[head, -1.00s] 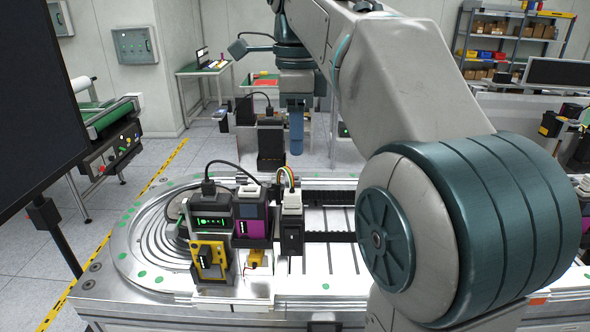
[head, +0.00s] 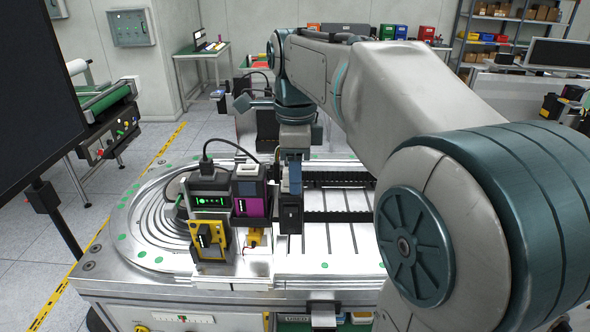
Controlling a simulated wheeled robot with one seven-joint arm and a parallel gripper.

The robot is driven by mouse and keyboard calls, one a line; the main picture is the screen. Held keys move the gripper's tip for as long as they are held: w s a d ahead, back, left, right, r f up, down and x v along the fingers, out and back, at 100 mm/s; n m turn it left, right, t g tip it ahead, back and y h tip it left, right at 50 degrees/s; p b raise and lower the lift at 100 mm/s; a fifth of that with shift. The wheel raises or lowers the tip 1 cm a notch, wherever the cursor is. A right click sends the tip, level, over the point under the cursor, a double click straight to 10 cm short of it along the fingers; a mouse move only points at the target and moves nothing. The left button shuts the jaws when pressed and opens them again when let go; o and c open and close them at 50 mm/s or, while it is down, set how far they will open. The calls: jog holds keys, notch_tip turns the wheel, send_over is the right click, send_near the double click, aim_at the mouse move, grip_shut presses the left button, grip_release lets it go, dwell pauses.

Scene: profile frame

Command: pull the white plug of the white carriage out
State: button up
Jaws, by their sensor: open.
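My gripper (head: 293,180) has its fingers pointing down, right over the slim black unit (head: 290,218) on the machine top. The jaws are open. The white plug with coloured wires on top of that unit is now mostly hidden behind the fingers. I cannot tell whether the fingers are around it or only in front of or above it. To the left, another white plug (head: 247,170) sits on top of the black and purple module (head: 250,204). I cannot make out which part is the white carriage.
A black module with green lights (head: 210,201) carries a black plug and looping cable (head: 232,147) close left of my gripper. A yellow-fronted module (head: 208,240) stands in front. Bare metal track (head: 340,240) lies to the right. A dark screen (head: 40,90) stands at far left.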

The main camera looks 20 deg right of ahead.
grip_shut()
jog(key=shift+r, duration=0.15)
jog(key=shift+r+p, duration=0.85)
jog(key=shift+p, duration=0.05)
jog(key=shift+r, duration=0.15)
jog(key=shift+r+p, duration=1.35)
jog(key=shift+r, duration=0.15)
